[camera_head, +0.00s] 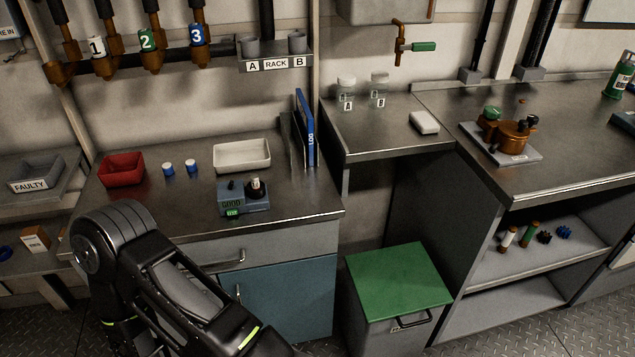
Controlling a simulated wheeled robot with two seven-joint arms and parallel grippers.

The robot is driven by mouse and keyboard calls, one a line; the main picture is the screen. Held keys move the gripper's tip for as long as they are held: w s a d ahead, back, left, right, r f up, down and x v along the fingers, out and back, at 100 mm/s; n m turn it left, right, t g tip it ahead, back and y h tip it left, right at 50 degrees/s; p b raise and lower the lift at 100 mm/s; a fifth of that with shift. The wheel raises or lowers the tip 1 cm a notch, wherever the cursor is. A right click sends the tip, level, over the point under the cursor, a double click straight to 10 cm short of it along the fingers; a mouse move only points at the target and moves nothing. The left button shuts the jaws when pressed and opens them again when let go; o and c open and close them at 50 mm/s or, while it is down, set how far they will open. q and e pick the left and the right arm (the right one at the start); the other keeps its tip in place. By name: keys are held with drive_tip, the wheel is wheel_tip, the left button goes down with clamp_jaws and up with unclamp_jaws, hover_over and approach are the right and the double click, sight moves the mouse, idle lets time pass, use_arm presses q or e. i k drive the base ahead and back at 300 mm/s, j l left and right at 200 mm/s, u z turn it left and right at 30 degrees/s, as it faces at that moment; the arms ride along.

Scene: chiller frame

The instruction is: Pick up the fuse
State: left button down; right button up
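No object carries a readable fuse label, so I cannot tell for sure which one is the fuse. A small dark-and-white cylinder (256,187) stands upright on the blue-grey tester (230,203), whose face reads GOOD above a green tag. On the right shelf, a white cylinder (508,237) and a green cylinder (529,234) with brown ends stand upright beside small dark and blue knob-like parts (562,232). My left arm crosses the lower left in front of the counter; its gripper lies outside the picture. My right gripper is not visible.
On the left counter are a red bin (121,169), two blue-and-white caps (180,168), a white tray (242,155) and a blue log binder (305,128). A green-lidded bin (398,280) stands on the floor between counters. A brass device (508,135) sits on the right counter.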

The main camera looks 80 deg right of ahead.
sight(255, 185)
drive_tip(key=z, duration=1.4)
drive_tip(key=i+j, duration=0.15)
drive_tip(key=i, duration=0.3)
